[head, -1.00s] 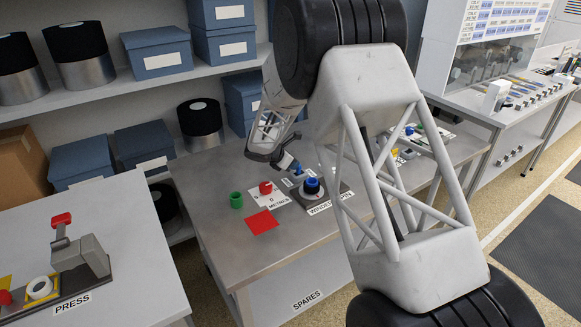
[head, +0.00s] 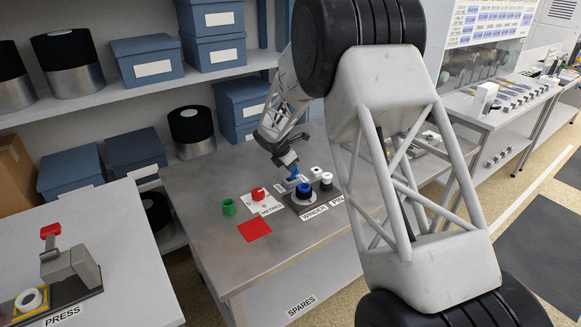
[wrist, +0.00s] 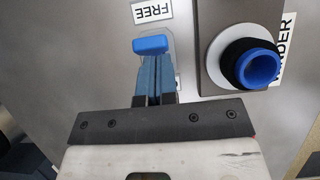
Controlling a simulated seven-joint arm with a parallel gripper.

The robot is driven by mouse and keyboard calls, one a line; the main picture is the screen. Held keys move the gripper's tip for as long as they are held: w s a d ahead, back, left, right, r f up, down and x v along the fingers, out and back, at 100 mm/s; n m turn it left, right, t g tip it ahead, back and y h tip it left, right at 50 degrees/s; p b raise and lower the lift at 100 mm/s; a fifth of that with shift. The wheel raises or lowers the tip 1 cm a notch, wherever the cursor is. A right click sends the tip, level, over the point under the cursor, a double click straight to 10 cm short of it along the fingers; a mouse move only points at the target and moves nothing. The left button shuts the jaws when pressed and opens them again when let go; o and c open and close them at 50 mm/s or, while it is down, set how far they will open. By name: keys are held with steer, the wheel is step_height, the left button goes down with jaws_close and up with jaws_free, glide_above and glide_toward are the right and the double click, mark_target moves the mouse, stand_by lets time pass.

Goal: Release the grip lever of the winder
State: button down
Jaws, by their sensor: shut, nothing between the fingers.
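The winder (head: 304,197) is a grey plate with a blue-and-black core standing on it; it also shows in the wrist view (wrist: 214,78). Its grip lever (wrist: 151,46) has a blue tip and lies just beyond my fingertips in the wrist view, below a FREE label (wrist: 152,11). My gripper (wrist: 155,62) is shut with nothing between its fingers, left of the core. I cannot tell whether the fingertips touch the lever. My fingers hide the lever's lower part. In the head view my gripper (head: 292,174) is low over the bench behind the core.
A white spool (head: 326,181) stands right of the core. The press (head: 75,270) is on the left table. The bench front is clear.

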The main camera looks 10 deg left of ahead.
steer(key=shift+r, duration=0.2)
steer(key=shift+r, duration=0.55)
steer(key=shift+r, duration=0.1)
steer(key=v, duration=1)
steer(key=shift+w+d, duration=0.2)
steer(key=shift+d, duration=0.05)
steer(key=shift+r, duration=0.15)
